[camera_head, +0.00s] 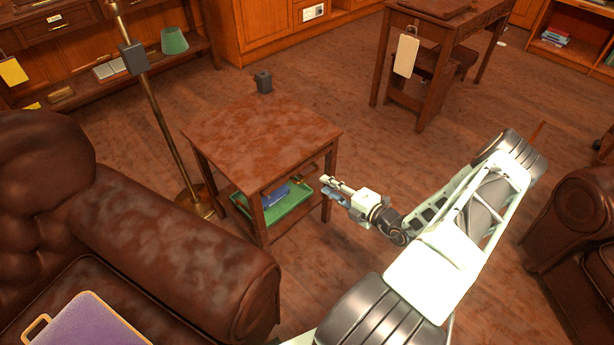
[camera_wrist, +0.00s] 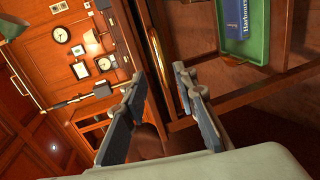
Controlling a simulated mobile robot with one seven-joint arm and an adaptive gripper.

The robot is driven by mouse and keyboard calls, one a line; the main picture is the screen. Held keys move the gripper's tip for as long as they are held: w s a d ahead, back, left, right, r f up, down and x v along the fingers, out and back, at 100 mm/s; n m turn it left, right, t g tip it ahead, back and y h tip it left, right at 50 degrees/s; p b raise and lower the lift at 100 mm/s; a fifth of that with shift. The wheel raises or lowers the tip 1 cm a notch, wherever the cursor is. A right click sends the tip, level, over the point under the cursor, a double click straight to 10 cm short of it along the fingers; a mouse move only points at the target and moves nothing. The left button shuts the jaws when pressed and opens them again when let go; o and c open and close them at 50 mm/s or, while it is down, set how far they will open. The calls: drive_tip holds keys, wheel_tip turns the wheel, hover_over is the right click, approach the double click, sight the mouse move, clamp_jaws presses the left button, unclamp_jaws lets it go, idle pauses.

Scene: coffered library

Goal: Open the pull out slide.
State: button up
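The small wooden side table (camera_head: 255,130) stands beside the leather armchair, and no gap shows at its front under the top. In the wrist view its dark wooden front (camera_wrist: 192,28) carries a long brass handle bar (camera_wrist: 157,65). My gripper (camera_head: 326,187) is at the table's front right corner, just below the top's edge. In the wrist view my gripper (camera_wrist: 160,80) is open, with one finger on each side of the bar's line. The bar's near end lies close to the fingertips; I cannot tell whether they touch it. Nothing is held.
A green tray (camera_head: 286,213) with a blue book (camera_head: 277,196) lies on the table's lower shelf. A floor lamp pole (camera_head: 158,110) and the armchair (camera_head: 190,250) crowd the left.

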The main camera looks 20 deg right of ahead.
sight(310, 176)
drive_tip(key=b+x, duration=0.1)
drive_tip(key=x, duration=0.8)
drive_tip(key=shift+w, duration=0.25)
clamp_jaws()
